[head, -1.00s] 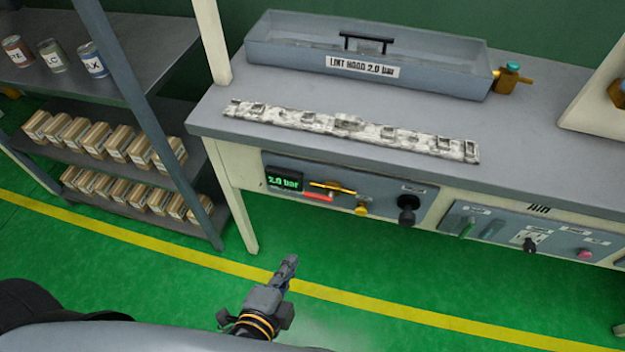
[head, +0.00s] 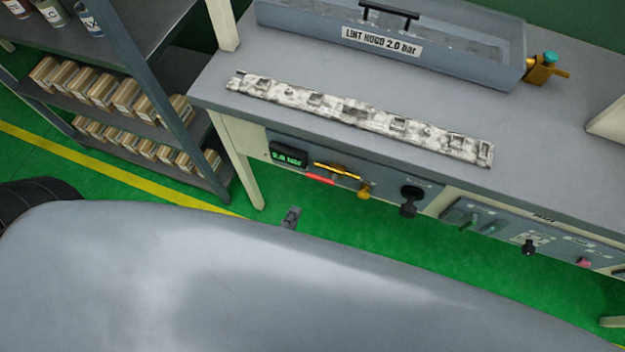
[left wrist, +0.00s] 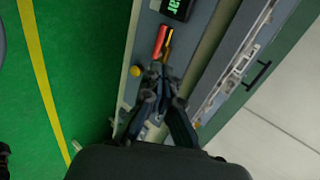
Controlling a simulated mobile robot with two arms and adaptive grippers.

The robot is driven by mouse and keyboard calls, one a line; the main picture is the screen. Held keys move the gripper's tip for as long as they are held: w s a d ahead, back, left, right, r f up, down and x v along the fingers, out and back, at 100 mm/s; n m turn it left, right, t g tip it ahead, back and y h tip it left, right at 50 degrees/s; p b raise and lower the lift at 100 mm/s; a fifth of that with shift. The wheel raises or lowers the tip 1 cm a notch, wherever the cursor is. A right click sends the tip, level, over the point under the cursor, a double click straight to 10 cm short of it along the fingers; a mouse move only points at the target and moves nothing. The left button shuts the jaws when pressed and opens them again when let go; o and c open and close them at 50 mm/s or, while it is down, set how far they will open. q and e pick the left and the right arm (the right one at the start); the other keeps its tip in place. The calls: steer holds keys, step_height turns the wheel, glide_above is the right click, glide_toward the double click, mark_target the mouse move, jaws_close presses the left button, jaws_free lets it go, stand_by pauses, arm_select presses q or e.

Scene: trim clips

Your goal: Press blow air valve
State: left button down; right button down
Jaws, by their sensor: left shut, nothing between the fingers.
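The front panel under the bench carries a green-lit display (head: 288,154), a yellow lever (head: 337,171) above a red strip (head: 320,179), a yellow knob (head: 365,190) and a black knob (head: 410,200). Which control is the blow air valve is not readable. My left gripper (head: 291,213) is shut and empty, below the display in the head view, its arm hidden behind my body. In the left wrist view the gripper (left wrist: 162,75) points at the panel, close to the yellow lever (left wrist: 168,44) and red strip (left wrist: 160,41); contact cannot be told. My right gripper is not in view.
On the bench (head: 240,120) lie a whitish trim strip (head: 340,112) and a lint hood tray (head: 290,22) with a brass valve (head: 541,70) at its right end. A second panel (head: 520,235) is at right. A shelf with boxes (head: 95,88) stands left.

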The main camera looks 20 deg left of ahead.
mark_target(316, 178)
arm_select(q)
steer(key=p+x, duration=0.1)
steer(key=x, duration=1.3)
steer(key=shift+w, duration=0.1)
